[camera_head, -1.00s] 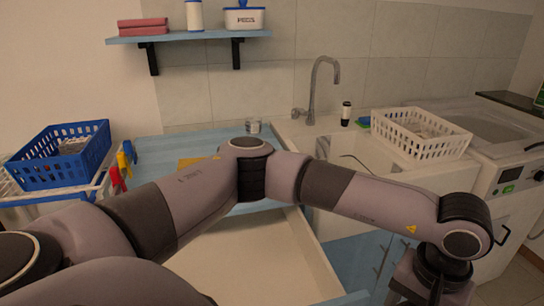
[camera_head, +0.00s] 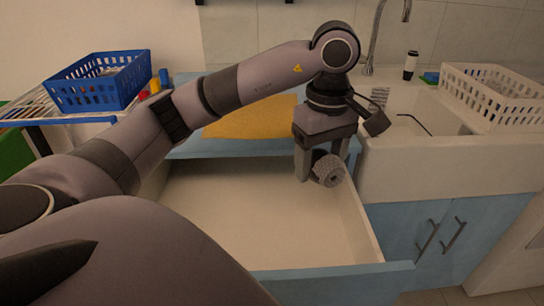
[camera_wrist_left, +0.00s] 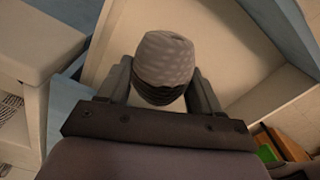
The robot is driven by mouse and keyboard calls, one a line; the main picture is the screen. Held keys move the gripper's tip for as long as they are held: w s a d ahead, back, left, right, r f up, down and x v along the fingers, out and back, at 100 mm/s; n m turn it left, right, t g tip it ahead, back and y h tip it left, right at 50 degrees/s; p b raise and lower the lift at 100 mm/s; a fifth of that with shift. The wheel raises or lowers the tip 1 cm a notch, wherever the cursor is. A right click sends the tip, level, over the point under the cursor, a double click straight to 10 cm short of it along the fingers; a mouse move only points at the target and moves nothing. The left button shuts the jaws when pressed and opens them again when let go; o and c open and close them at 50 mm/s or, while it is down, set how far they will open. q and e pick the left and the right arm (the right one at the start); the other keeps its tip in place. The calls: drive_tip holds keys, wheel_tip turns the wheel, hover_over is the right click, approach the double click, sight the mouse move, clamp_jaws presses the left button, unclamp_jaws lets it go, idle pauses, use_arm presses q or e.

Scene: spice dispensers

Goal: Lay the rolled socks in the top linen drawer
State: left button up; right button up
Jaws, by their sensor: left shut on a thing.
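My left gripper (camera_head: 318,168) is shut on the rolled socks (camera_head: 329,171), a grey knitted roll. It holds them above the right part of the open top linen drawer (camera_head: 240,215), near the drawer's right wall. In the left wrist view the socks (camera_wrist_left: 165,62) sit between the two fingers, with the pale drawer floor (camera_wrist_left: 235,55) behind them. The part of the drawer that shows in the head view is empty. My left arm hides its left part. My right gripper is not in view.
A yellow cloth (camera_head: 250,117) lies on the blue counter above the drawer. A blue basket (camera_head: 98,82) stands on a rack at left. The sink (camera_head: 405,125), a dark-capped bottle (camera_head: 410,65) and a white basket (camera_head: 490,95) are at right. Cupboard handles (camera_head: 440,235) stick out below the sink.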

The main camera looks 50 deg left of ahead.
use_arm(q)
drive_tip(key=b, duration=0.3)
hover_over(309, 243)
wheel_tip(309, 243, down, 15)
drive_tip(key=shift+r, duration=0.15)
drive_tip(key=shift+f, duration=2.65)
drive_tip(key=shift+f, duration=0.15)
drive_tip(key=o, duration=1.1)
drive_tip(key=shift+c, duration=0.2)
drive_tip(key=shift+r, duration=0.25)
wheel_tip(309, 243, up, 12)
drive_tip(key=shift+p, duration=0.4)
